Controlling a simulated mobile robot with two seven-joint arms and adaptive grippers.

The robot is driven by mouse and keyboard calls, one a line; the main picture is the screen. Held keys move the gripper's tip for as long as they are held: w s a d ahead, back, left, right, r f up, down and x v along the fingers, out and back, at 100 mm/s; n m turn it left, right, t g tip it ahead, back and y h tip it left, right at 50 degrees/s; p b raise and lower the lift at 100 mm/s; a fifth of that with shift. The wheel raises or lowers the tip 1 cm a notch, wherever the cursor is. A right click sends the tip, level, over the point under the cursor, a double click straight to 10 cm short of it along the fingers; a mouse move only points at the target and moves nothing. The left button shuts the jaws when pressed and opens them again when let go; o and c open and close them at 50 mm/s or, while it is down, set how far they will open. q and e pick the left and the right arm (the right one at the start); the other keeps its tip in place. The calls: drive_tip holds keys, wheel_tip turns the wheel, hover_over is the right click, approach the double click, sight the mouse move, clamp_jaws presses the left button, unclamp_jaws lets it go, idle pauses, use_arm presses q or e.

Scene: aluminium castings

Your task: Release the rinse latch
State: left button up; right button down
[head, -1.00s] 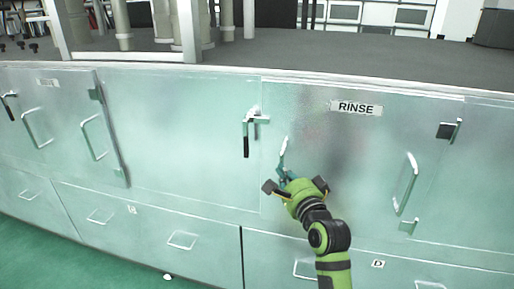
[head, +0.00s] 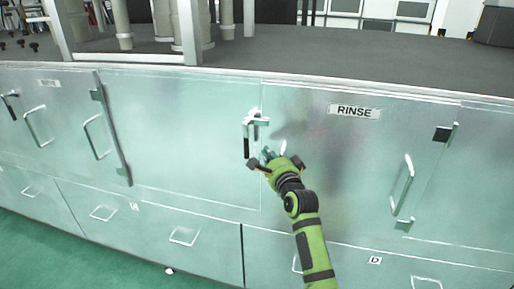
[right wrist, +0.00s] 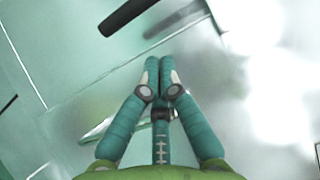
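The rinse latch has a black lever (head: 246,147) hanging down from a metal bracket (head: 257,120). It sits at the seam left of the door labelled RINSE (head: 356,110). My right gripper (head: 268,153) is just right of the lever's lower end in the head view. In the right wrist view its two teal fingers (right wrist: 159,64) are together, with nothing seen between them. A black bar, apparently the lever (right wrist: 124,16), shows beyond and left of the fingertips there, apart from them. My left gripper is in neither view.
The RINSE door's left handle (head: 283,147) is partly hidden behind my right gripper. Another handle (head: 403,186) and a dark-ended latch (head: 444,132) are to the right. Drawers with handles (head: 185,237) run below. A grey worktop (head: 340,62) lies above.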

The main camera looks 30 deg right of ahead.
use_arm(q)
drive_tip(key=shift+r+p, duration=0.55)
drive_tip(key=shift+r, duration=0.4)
use_arm(e)
drive_tip(key=w+a, duration=0.2)
drive_tip(key=w, duration=0.1)
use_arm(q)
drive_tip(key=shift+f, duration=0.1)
